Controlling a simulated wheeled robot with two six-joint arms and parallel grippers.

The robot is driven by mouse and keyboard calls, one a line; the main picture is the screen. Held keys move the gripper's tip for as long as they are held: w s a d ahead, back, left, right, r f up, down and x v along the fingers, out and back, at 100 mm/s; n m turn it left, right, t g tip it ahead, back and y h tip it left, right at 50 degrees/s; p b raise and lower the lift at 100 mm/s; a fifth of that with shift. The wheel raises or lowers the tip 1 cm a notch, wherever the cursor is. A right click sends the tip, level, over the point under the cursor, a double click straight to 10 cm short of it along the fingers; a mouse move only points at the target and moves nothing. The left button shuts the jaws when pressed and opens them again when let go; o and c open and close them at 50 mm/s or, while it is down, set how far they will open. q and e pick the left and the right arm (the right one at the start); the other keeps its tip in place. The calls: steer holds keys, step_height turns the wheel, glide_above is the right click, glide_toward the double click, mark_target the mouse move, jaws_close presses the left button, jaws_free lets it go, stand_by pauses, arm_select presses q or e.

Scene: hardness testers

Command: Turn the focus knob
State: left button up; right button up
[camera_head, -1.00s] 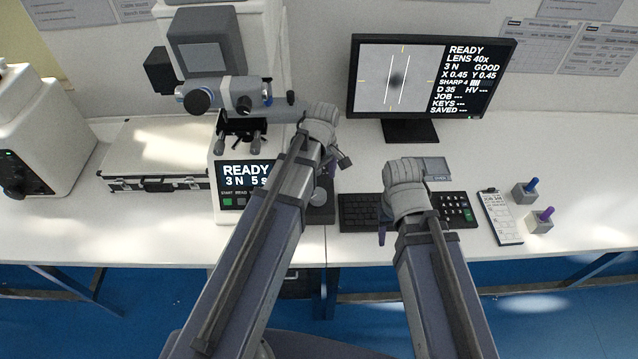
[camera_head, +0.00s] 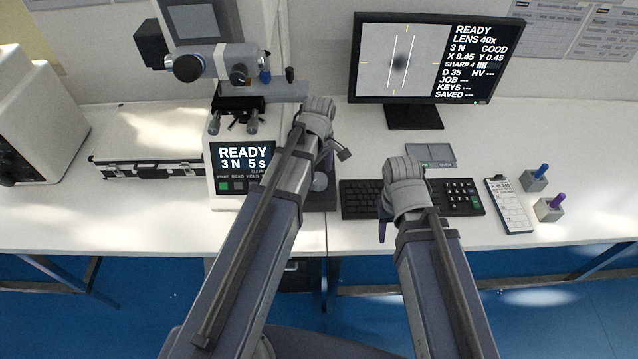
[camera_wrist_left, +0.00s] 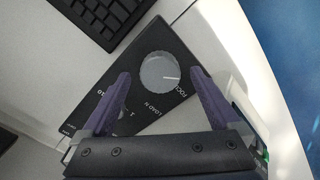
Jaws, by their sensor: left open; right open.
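The focus knob is a round grey dial with a white mark on a black panel (camera_wrist_left: 110,105), labelled FOCUS beside it. It shows in the left wrist view (camera_wrist_left: 153,70) and partly beside my left arm in the head view (camera_head: 320,182). My left gripper (camera_wrist_left: 160,76) is open, its purple fingers on either side of the knob in the picture with gaps; I cannot tell their height above it. My right gripper (camera_head: 383,229) is open over the keyboard and keypad area, mostly hidden by its own wrist. The monitor (camera_head: 436,62) reads SHARP 4 and shows a blurred dark spot.
The hardness tester (camera_head: 215,65) with its READY screen stands left of my left arm. A black keyboard (camera_head: 358,199), keypad (camera_head: 463,196), clipboard (camera_head: 511,205) and two small knobbed blocks lie to the right. A silver case (camera_head: 150,140) lies at left.

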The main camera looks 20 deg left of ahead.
arm_select(q)
steer(key=shift+f+b, duration=0.4)
steer(key=shift+f, duration=0.45)
arm_select(e)
steer(key=shift+f, duration=0.8)
arm_select(q)
steer(key=c, duration=1.4)
steer(key=shift+o, duration=0.2)
steer(key=shift+m, duration=0.3)
